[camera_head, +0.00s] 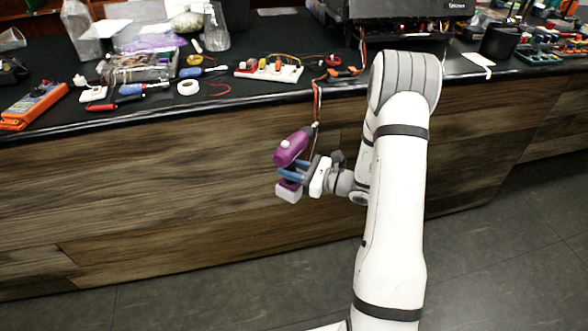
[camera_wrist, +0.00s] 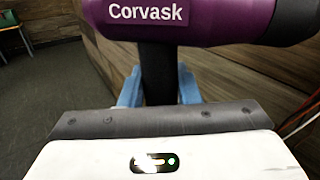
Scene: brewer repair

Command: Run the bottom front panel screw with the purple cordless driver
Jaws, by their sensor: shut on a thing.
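The purple cordless driver (camera_head: 292,148) is held in my gripper (camera_head: 291,173), in front of the counter's wooden front face and below the counter top. In the wrist view the driver (camera_wrist: 235,18) spans the top of the picture, with "Corvask" on its side. The blue fingers of my gripper (camera_wrist: 158,88) are shut on its dark handle. The brewer (camera_head: 412,8) stands on the counter at the top, cut off by the picture edge. Its bottom front panel screw cannot be made out. The driver's tip is not clear in either view.
The black counter top (camera_head: 330,97) has a front edge above the driver. A white terminal board (camera_head: 268,71), an orange meter (camera_head: 35,104), a tape roll (camera_head: 187,87) and several tools lie on it. Red wires (camera_head: 317,100) hang over the edge near the driver. The floor (camera_head: 500,270) is clear.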

